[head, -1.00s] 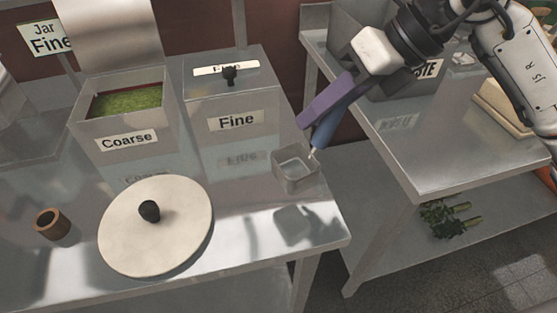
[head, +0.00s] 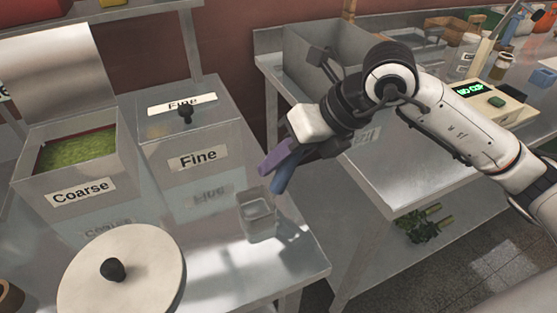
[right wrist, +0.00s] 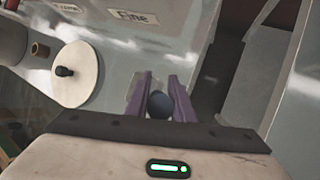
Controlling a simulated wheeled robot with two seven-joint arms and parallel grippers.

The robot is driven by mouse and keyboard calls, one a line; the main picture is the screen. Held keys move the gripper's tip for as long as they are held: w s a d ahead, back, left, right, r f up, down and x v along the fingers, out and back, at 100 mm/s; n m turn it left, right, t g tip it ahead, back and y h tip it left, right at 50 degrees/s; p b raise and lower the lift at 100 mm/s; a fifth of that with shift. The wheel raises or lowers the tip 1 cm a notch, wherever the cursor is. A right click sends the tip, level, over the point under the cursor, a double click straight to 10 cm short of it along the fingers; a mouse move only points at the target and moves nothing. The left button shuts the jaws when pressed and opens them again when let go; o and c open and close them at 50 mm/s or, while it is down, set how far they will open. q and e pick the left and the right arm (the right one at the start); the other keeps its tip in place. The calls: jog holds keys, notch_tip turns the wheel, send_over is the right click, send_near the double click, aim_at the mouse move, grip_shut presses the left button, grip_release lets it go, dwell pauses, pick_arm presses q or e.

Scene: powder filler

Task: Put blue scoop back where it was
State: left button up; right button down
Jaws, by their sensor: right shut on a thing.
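The blue scoop has a blue handle (head: 283,174) and a clear, square cup (head: 257,217). The cup is low over the right part of the steel table, in front of the Fine box (head: 198,158); I cannot tell whether it touches the table. My right gripper (head: 278,163) has its purple fingers shut on the handle. In the right wrist view the round, dark blue handle end (right wrist: 159,104) sits between the fingers, and part of the cup (right wrist: 133,88) shows beside the left finger. My left gripper is not in view.
An open Coarse box (head: 80,185) with green contents stands left of the Fine box. A round white lid (head: 125,280) with a black knob lies in front. A second steel table (head: 425,165) stands to the right across a gap, with a steel bin and a scale (head: 490,103).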

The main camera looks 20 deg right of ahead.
jog(key=c, duration=1.5)
grip_release()
jog(key=shift+c, duration=0.2)
jog(key=v, duration=1.2)
jog(key=shift+w, duration=0.1)
